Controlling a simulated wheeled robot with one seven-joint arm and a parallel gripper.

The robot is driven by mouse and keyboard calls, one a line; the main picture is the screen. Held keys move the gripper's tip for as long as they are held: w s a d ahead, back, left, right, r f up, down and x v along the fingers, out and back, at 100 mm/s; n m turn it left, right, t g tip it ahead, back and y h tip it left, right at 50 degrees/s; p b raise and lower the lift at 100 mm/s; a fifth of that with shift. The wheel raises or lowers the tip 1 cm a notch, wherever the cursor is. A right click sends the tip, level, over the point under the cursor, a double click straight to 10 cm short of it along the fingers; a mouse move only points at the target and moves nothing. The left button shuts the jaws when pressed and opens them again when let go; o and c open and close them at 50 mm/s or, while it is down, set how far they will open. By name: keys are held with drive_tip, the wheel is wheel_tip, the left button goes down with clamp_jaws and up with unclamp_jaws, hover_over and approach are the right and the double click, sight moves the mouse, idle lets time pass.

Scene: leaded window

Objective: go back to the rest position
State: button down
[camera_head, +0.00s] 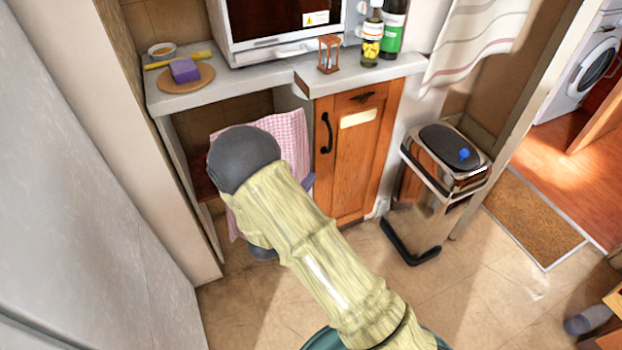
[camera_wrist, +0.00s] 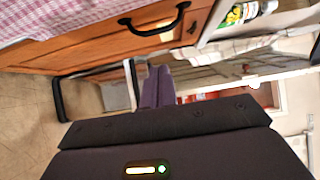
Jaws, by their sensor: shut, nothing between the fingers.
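My gripper (camera_wrist: 156,88) shows in the wrist view with its two purple fingers together and nothing between them. It is in free space in front of the wooden cabinet door (camera_wrist: 95,42), which looks tipped sideways in that view. In the head view my arm, in a pale yellow sleeve with dark grey joints, reaches from the bottom toward the counter. The arm hides most of the gripper there. The cabinet door (camera_head: 352,165) is shut, and a pink checked towel (camera_head: 290,135) hangs to its left, close to the arm's far end.
The counter (camera_head: 265,78) carries a microwave (camera_head: 285,25), an hourglass (camera_head: 328,54), bottles and a round board (camera_head: 190,86) with a purple block (camera_head: 185,69). A metal bin (camera_head: 425,215) stands right of the cabinet.

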drive_tip(key=d+r+n+g+y, duration=0.4)
drive_tip(key=d+n+g+y, duration=0.3)
drive_tip(key=n, duration=0.4)
drive_tip(key=s+d+r+n+g+y, duration=0.1)
drive_tip(key=s+d+r+n+g, duration=0.2)
drive_tip(key=s, duration=0.4)
drive_tip(key=s+d+r+n+g, duration=0.1)
drive_tip(key=s+d+n, duration=0.2)
drive_tip(key=s+n, duration=0.3)
drive_tip(key=s+d+r+n+g+y, duration=0.1)
drive_tip(key=s+d+n+g, duration=0.2)
drive_tip(key=s, duration=0.4)
wheel_tip(320, 180, up, 24)
drive_tip(key=p, duration=2.4)
drive_tip(key=shift+w+n+t, duration=0.2)
drive_tip(key=shift+n+t, duration=0.2)
drive_tip(key=shift+f, duration=0.1)
